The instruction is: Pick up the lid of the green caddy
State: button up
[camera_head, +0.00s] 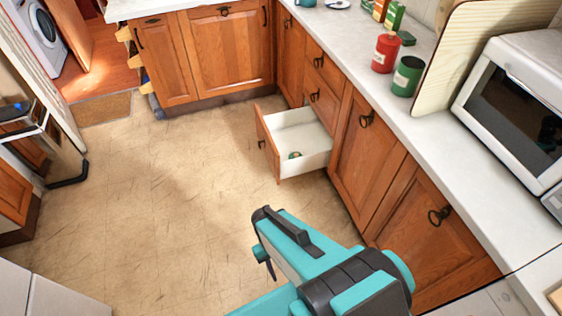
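The green caddy (406,78) stands upright on the white worktop at the right, near its front edge. A low dark green piece (406,38) lies behind the red caddy (384,53), also unclear. My gripper (263,238) is at the end of my teal arm, above the floor, in front of the drawer and well apart from the caddy. Its finger opening is not clear.
The drawer (306,137) juts out from the right-hand cabinets. A wooden board (455,62) and a white microwave (517,110) stand right of the caddies. Green and orange boxes (394,16) are behind them. The floor (165,205) at the left is clear.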

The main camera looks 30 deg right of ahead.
aim_at(295, 155)
jog(key=u, duration=0.3)
jog(key=i, duration=1)
jog(key=u, duration=0.1)
jog(key=k, duration=0.9)
jog(key=z, duration=0.2)
jog(key=i, duration=0.3)
jog(key=u, duration=0.1)
